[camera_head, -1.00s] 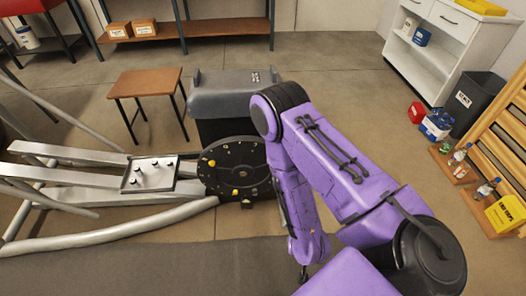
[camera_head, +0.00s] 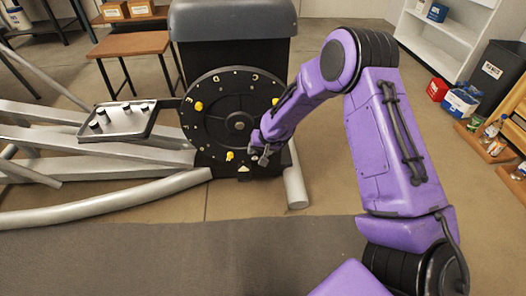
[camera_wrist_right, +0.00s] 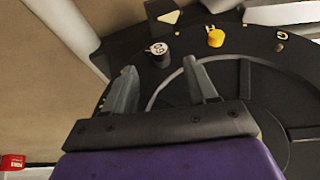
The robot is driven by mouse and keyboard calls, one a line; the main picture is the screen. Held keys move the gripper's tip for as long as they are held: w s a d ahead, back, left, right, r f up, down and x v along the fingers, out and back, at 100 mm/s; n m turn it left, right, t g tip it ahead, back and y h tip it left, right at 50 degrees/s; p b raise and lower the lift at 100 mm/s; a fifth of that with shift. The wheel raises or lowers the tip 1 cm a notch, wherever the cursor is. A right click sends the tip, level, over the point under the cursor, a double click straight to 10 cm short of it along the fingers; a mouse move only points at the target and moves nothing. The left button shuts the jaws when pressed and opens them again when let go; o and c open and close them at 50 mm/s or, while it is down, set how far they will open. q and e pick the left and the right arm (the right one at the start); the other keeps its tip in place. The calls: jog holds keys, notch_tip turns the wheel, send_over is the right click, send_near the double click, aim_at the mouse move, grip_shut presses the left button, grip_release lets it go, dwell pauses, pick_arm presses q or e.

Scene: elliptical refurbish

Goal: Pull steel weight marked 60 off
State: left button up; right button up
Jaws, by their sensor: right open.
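A small steel weight (camera_wrist_right: 160,54) with a pale marked top sits near the rim of the black disc in the right wrist view; its marking is too small to read surely. The round black disc (camera_head: 215,127) stands upright at the middle of the head view, with yellow pegs and pale marks around its rim. My right gripper (camera_head: 262,156) is in front of its lower right edge. In the wrist view the right gripper (camera_wrist_right: 163,78) is open and empty, with the weight just beyond the gap between its fingertips, apparently untouched. My left gripper is out of view.
A yellow peg (camera_wrist_right: 215,37) stands right of the weight. A tray (camera_head: 122,133) with several small weights is fixed left of the disc. Grey frame tubes (camera_head: 110,205) run along the floor. A grey-topped dark housing (camera_head: 232,20) rises behind the disc.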

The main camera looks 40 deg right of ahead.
aim_at(256, 156)
jog(key=b+x, duration=0.2)
jog(key=x, duration=0.3)
jog(key=shift+f, duration=0.1)
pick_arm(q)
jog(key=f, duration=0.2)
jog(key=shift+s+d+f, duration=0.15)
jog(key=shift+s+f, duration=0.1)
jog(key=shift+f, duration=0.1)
pick_arm(e)
grip_shut()
dwell(1.2)
